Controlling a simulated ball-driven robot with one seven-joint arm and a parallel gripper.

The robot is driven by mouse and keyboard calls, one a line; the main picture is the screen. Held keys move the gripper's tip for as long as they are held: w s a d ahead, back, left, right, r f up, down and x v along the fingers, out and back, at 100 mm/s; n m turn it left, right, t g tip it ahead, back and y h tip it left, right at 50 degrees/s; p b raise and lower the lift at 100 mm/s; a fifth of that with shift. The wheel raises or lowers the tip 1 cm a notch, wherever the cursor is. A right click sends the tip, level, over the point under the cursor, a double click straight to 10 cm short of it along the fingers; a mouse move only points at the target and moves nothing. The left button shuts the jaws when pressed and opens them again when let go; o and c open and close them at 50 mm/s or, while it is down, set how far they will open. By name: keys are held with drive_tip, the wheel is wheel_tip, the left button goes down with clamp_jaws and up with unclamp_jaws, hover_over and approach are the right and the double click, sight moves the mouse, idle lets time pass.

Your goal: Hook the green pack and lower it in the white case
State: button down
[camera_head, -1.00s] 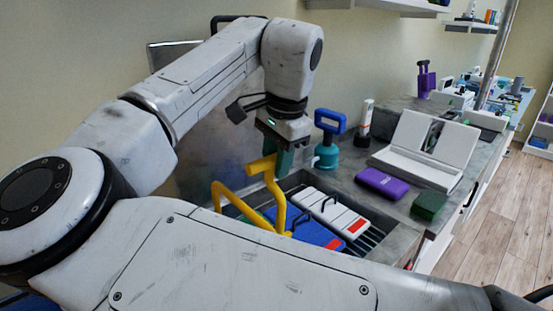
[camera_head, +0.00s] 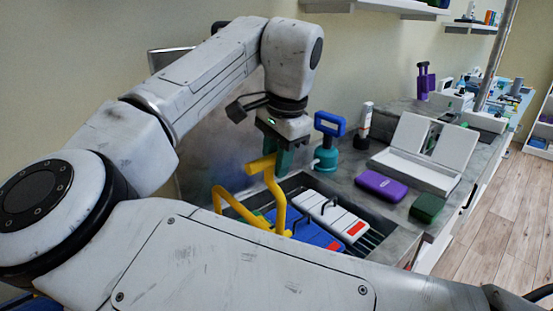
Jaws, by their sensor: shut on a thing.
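My gripper (camera_head: 283,158) points down over the sunken tank in the counter, shut on a yellow hook tool (camera_head: 276,192). The tool's bent yellow bars reach down to the tank's near left part, and its lower end is partly hidden by my arm. A blue pack (camera_head: 313,232) and a white pack (camera_head: 335,216), each with a red label and dark handle, lie in the tank. I cannot see a green pack in the tank; a dark green block (camera_head: 427,208) lies on the counter to the right. The white case (camera_head: 418,172) stands open on the counter, behind the purple case.
A purple case (camera_head: 381,186) lies between the tank and the white case. A teal pump-like item with a blue handle (camera_head: 327,152) and a white bottle (camera_head: 364,125) stand behind the tank. My own arm covers the lower left.

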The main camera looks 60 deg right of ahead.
drive_tip(key=shift+r+p, duration=3.4)
drive_tip(key=shift+r, duration=0.25)
